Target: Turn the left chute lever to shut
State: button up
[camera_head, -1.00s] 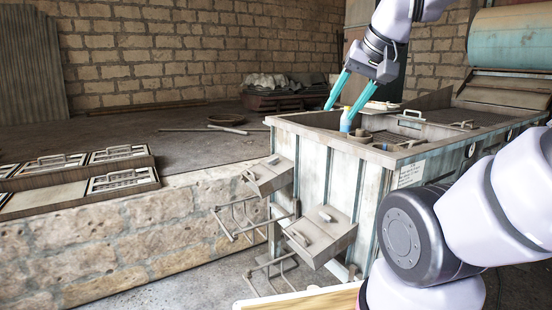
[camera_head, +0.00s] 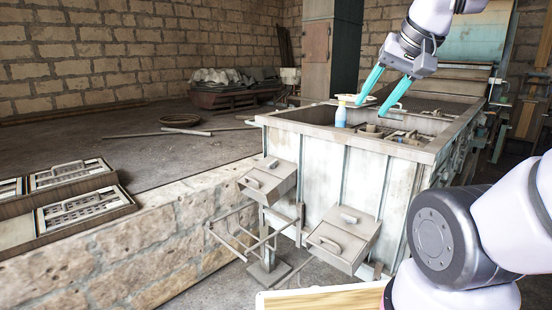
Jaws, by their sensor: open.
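Two chute boxes jut from the front of a worn white metal tank (camera_head: 300,162). The left chute (camera_head: 267,182) is a grey, tilted box with a small handle on its lower front face (camera_head: 250,182) and a small bar on top (camera_head: 270,164). I cannot tell for certain which of these is the lever, nor its setting. The right chute (camera_head: 343,240) looks alike, lower and nearer. My gripper (camera_head: 371,109) is open and empty, its teal fingers spread and pointing down over the tank, well above and right of the left chute.
A blue bottle (camera_head: 340,117) stands by the tank's rim near my fingers. Metal bar frames (camera_head: 238,238) stand out below the chutes. A stone ledge (camera_head: 135,235) with framed panels (camera_head: 85,209) lies left. A pale board (camera_head: 320,300) is at the bottom edge. Space above the left chute is clear.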

aim_at(271, 164)
jog(key=i+j+z, duration=0.1)
jog(key=j, duration=0.2)
jog(key=i+j+z, duration=0.25)
jog(key=j, duration=0.4)
jog(key=i+j+z, duration=0.15)
jog(key=j, duration=0.2)
jog(key=i+j, duration=0.15)
jog(key=j, duration=0.15)
jog(key=i+j, duration=0.15)
jog(key=j, duration=0.2)
